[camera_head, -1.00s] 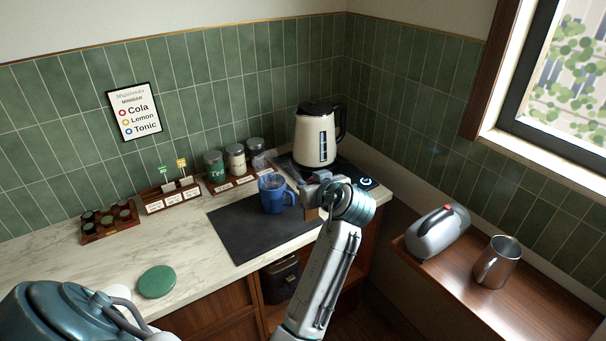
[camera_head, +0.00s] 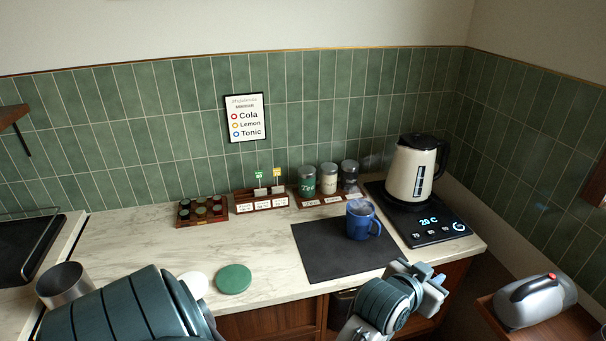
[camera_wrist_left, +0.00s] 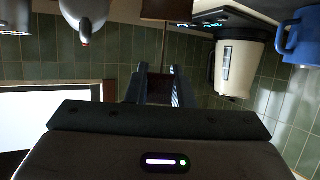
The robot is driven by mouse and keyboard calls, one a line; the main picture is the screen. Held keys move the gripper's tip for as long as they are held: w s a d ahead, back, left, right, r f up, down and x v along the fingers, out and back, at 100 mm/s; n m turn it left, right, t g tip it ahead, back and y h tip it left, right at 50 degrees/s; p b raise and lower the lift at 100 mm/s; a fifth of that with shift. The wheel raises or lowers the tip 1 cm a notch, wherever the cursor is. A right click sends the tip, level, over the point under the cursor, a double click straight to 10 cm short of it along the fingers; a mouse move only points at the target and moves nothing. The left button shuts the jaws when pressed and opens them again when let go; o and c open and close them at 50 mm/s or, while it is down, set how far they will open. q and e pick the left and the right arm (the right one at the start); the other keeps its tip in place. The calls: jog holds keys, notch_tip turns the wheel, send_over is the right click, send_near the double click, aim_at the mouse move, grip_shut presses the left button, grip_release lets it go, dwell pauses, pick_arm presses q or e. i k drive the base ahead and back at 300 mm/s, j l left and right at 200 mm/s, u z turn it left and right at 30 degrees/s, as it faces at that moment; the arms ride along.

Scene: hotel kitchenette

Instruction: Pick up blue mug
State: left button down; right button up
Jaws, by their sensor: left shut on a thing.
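The blue mug (camera_head: 361,222) stands upright on the dark mat (camera_head: 320,262), with its handle to the right. It also shows upside down at the upper right of the left wrist view (camera_wrist_left: 302,36). My left gripper (camera_head: 428,281) is in front of the counter's edge, to the right of and nearer than the mug, apart from it. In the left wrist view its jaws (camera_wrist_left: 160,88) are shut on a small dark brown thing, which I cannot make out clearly. My right gripper is not in view.
A cream kettle (camera_head: 412,172) stands on a black base (camera_head: 432,226) right of the mug. Jars (camera_head: 328,178) and racks (camera_head: 203,211) line the wall. A green disc (camera_head: 233,279) lies at the front.

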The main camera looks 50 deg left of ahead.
aim_at(359, 229)
jog(key=i+u, duration=0.1)
jog(key=u, duration=1.45)
